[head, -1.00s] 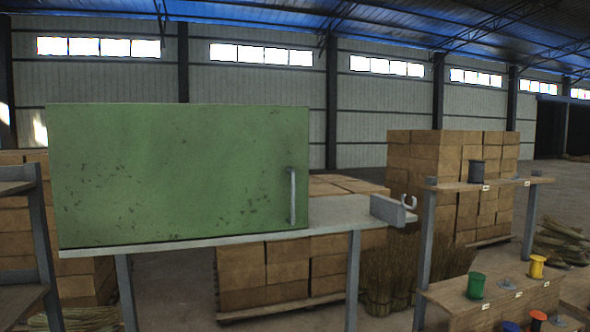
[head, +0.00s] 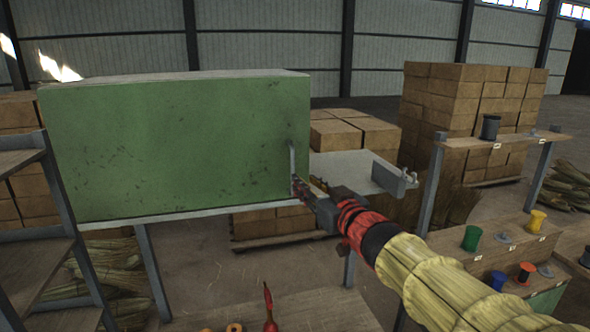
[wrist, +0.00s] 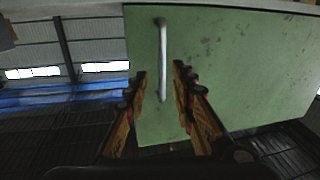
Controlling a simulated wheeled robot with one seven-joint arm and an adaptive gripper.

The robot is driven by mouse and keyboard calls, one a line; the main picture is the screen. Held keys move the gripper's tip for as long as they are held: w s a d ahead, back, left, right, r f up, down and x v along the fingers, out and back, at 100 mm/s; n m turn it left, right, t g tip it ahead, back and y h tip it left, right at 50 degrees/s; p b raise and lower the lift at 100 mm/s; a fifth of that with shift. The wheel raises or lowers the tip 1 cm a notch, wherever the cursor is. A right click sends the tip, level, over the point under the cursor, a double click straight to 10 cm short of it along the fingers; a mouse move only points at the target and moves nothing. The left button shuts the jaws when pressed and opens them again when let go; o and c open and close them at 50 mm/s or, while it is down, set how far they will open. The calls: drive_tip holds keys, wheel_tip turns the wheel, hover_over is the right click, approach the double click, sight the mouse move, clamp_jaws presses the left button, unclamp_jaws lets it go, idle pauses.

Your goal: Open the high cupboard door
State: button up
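The green cupboard (head: 170,150) has a flat, scuffed door, which looks closed. Its upright grey bar handle (head: 292,160) is near the door's right edge. My gripper (head: 297,185) is at the handle's lower part in the head view. In the wrist view, the two fingers of my gripper (wrist: 160,80) are apart, one on each side of the handle (wrist: 162,50), with gaps showing between them and the bar. The green door (wrist: 225,75) fills much of that view. Contact with the handle is not visible.
The cupboard stands on a light shelf (head: 350,168) with a grey hook block (head: 394,178) at its right end. Shelves with coloured spools (head: 471,238) are at right, and a wooden rack (head: 30,270) is at left. Stacked cartons (head: 470,100) stand behind.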

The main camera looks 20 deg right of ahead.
sight(293, 172)
drive_tip(key=w, duration=0.2)
drive_tip(key=w+a, duration=0.1)
drive_tip(key=w, duration=0.4)
drive_tip(key=shift+w+a+r, duration=0.15)
drive_tip(key=shift+w+a, duration=0.2)
drive_tip(key=shift+a, duration=0.05)
drive_tip(key=shift+c, duration=1.1)
drive_tip(key=c, duration=0.4)
clamp_jaws()
